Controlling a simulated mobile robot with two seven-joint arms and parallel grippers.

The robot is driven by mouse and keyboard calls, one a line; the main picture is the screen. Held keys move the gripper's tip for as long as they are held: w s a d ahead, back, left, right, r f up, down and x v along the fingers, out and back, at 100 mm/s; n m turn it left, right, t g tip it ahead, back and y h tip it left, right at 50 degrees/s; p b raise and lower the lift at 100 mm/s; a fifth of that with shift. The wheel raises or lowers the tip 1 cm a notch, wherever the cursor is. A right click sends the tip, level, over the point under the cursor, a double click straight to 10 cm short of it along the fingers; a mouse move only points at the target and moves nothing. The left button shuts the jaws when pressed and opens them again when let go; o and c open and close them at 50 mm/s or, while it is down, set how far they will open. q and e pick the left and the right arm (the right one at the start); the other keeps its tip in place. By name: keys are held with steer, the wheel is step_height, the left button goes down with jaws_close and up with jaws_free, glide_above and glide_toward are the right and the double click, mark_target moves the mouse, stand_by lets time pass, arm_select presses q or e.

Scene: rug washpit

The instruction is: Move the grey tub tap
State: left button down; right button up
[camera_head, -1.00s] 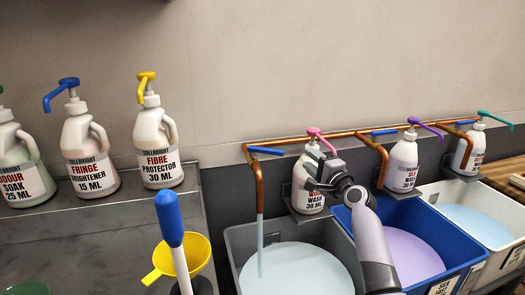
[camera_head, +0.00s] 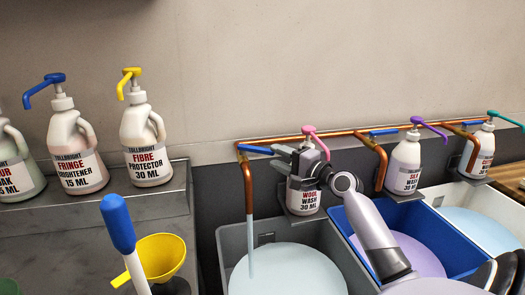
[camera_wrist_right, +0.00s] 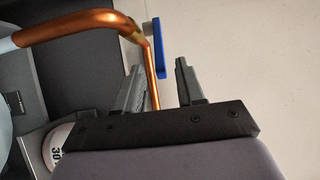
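The grey tub tap is a copper spout (camera_head: 247,185) with a blue lever (camera_head: 256,149) on top, and water runs from it into the grey tub (camera_head: 232,246). The lever points right, along the wall pipe. My right gripper (camera_head: 279,158) is at the lever's right end, in front of the pink-pump bottle. In the right wrist view its two fingers (camera_wrist_right: 159,66) are apart, with the blue lever (camera_wrist_right: 158,48) and copper pipe (camera_wrist_right: 90,20) showing in and beyond the gap. I cannot tell whether they touch. My left gripper is not in view.
The wool wash bottle (camera_head: 303,197) stands close behind my right gripper. A blue tub (camera_head: 428,215) and a white tub (camera_head: 441,191) stand to the right, with their own taps. A yellow funnel (camera_head: 160,257) and several pump bottles are at left.

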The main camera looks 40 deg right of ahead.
mark_target(271, 154)
steer(key=shift+w+a+p, duration=0.15)
steer(key=shift+w+p, duration=0.15)
steer(key=shift+w, duration=2.6)
jaws_close()
